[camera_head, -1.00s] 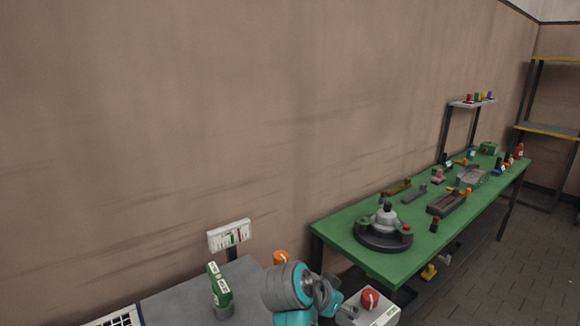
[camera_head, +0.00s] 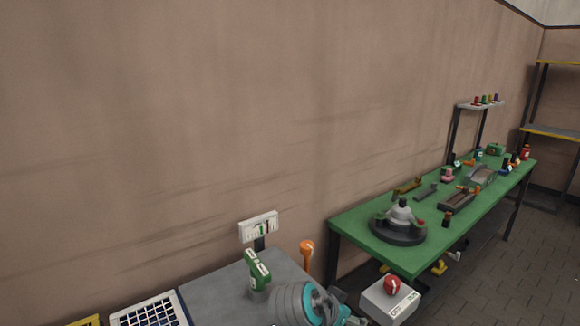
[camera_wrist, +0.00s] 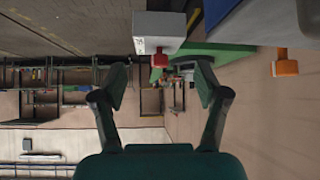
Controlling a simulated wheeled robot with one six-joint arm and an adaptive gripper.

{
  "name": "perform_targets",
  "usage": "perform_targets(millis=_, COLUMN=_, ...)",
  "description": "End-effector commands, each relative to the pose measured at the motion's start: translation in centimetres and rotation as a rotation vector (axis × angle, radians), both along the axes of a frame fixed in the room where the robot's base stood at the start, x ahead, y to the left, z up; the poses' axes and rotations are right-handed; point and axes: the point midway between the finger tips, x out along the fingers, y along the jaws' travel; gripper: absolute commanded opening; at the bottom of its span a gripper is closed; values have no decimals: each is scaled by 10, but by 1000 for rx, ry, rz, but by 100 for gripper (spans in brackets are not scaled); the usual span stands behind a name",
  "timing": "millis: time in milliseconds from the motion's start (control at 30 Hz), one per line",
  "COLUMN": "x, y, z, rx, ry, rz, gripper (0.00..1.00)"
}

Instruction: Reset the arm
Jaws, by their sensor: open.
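My arm (camera_head: 300,303) shows at the bottom of the head view, in front of the grey table (camera_head: 213,289). Its grey and teal links are partly cut off by the lower edge. My gripper (camera_wrist: 160,88) shows in the wrist view with its two dark fingers spread wide apart. Nothing is between the fingers.
A box with a red knob (camera_head: 392,287) is to the right. The green table (camera_head: 345,228) holds several parts.

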Motion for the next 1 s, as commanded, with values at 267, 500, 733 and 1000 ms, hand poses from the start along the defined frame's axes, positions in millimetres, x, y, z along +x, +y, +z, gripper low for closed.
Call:
perform_targets(millis=267, x=-10, y=-13, z=-39, rx=-37, ry=4, rz=88, gripper=73)
perform_targets(millis=500, x=-32, y=-28, z=-91, rx=-78, ry=5, rz=218, gripper=73)
perform_targets(millis=733, x=-75, y=-43, z=-150, rx=-115, ry=-10, rz=390, gripper=73)
perform_targets(millis=1000, x=-141, y=-52, z=-198, rx=-133, ry=-48, rz=566, gripper=73)
